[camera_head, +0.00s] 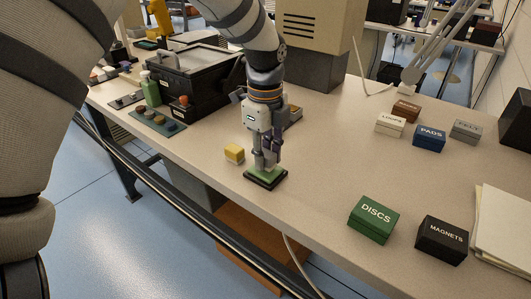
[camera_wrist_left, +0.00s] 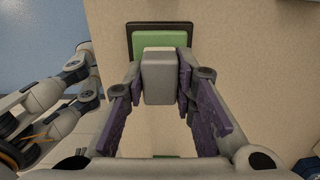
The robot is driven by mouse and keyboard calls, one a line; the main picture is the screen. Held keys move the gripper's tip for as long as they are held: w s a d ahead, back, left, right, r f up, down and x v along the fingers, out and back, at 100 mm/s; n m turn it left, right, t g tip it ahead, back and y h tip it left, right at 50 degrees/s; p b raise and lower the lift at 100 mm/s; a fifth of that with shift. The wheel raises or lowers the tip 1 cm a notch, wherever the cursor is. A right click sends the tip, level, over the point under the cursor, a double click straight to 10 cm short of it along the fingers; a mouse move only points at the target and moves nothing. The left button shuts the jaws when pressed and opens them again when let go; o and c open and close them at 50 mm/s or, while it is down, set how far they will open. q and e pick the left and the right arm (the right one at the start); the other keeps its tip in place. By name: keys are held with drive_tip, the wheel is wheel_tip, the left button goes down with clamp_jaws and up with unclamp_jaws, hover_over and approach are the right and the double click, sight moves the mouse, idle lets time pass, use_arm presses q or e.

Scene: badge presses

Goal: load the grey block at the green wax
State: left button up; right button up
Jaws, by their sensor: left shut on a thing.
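My left gripper (camera_head: 265,162) points down at the front part of the bench, right over the green wax (camera_head: 279,174). The green wax is a flat green pad in a dark square frame. In the left wrist view the gripper (camera_wrist_left: 160,80) is shut on the grey block (camera_wrist_left: 159,80), with a purple-faced finger on each side. The block covers part of the green wax (camera_wrist_left: 160,30) there. In the head view the fingers mostly hide the block. I cannot tell whether it touches the wax.
A green DISCS box (camera_head: 373,219) and a black MAGNETS box (camera_head: 441,240) stand to the right. PADS (camera_head: 429,138) and other boxes stand farther back. A black machine (camera_head: 195,80) stands at the left. The bench's middle right is clear.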

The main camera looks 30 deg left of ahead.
sight(266, 152)
use_arm(q)
drive_tip(key=shift+f, duration=0.45)
idle(0.3)
drive_tip(key=shift+f, duration=0.1)
use_arm(e)
drive_tip(key=shift+r, duration=0.1)
idle(1.0)
use_arm(q)
wheel_tip(266, 152, up, 5)
drive_tip(key=shift+r+p, duration=0.15)
drive_tip(key=shift+p, duration=0.55)
drive_tip(key=shift+r, duration=0.95)
use_arm(e)
drive_tip(key=shift+w+r+t, duration=0.5)
drive_tip(key=shift+w+r, duration=0.45)
drive_tip(key=shift+w, duration=0.15)
